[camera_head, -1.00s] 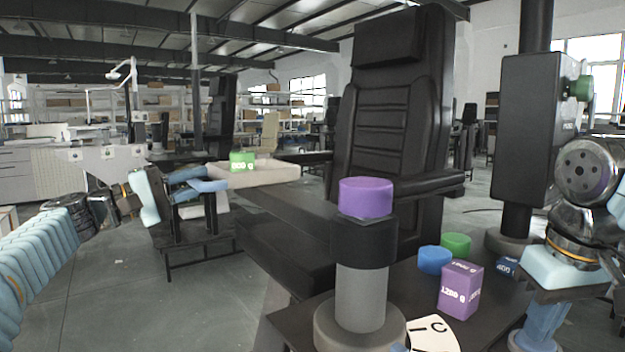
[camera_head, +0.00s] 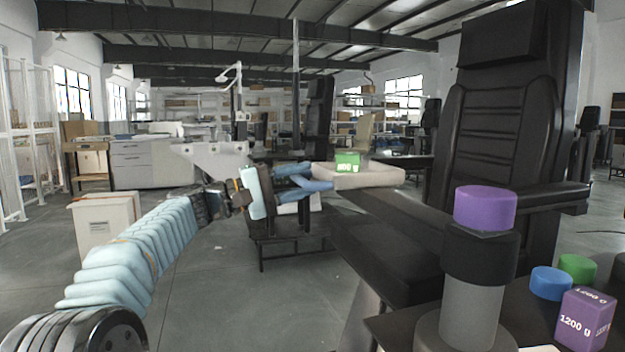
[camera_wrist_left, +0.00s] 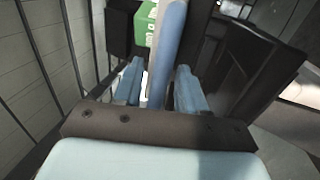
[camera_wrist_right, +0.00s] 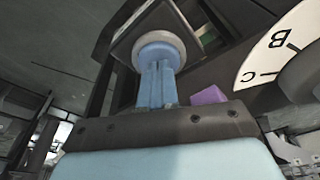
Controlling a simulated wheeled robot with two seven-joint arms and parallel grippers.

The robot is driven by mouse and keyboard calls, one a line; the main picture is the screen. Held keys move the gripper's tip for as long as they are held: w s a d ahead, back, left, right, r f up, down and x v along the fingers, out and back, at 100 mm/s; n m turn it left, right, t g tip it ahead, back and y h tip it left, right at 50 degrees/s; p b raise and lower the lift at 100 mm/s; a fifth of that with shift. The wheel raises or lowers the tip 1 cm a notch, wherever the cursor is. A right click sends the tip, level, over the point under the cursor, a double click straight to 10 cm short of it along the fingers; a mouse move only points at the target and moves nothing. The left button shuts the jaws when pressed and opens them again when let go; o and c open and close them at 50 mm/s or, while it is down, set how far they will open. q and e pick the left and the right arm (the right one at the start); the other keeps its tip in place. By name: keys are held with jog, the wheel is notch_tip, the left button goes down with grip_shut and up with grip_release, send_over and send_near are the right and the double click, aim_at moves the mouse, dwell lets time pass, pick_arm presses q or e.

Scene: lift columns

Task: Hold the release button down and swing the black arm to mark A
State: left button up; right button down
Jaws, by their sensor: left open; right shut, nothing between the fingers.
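The black arm (camera_head: 400,208) runs left from a black collar on a grey column (camera_head: 472,310) with a purple cap (camera_head: 486,207). Its far end carries a pale tray (camera_head: 385,177) with a green block (camera_head: 347,161). My left gripper (camera_head: 318,186) is open at that end. In the left wrist view, a blue bar (camera_wrist_left: 168,40) stands between its fingers (camera_wrist_left: 160,88); contact is unclear. My right gripper (camera_wrist_right: 158,75) is shut and empty, its fingertips at a round grey button (camera_wrist_right: 160,46); how far it is pressed is unclear. A white dial (camera_wrist_right: 262,65) shows B and C; mark A is out of sight.
A purple 1200 g block (camera_head: 584,318), a blue weight (camera_head: 551,283) and a green weight (camera_head: 578,268) stand right of the column. A large black chair (camera_head: 505,120) stands behind. Open floor (camera_head: 210,290) lies below the left arm.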

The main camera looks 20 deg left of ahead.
pick_arm(q)
jog(key=v, duration=1.1)
jog(key=shift+a, duration=0.1)
pick_arm(e)
notch_tip(320, 180, up, 3)
jog(key=p, duration=0.3)
jog(key=shift+f, duration=0.2)
notch_tip(320, 180, up, 2)
jog(key=shift+r+p, duration=0.1)
jog(key=shift+p, duration=0.5)
pick_arm(q)
jog(key=shift+r, duration=2.05)
pick_arm(e)
jog(key=shift+r, duration=1.05)
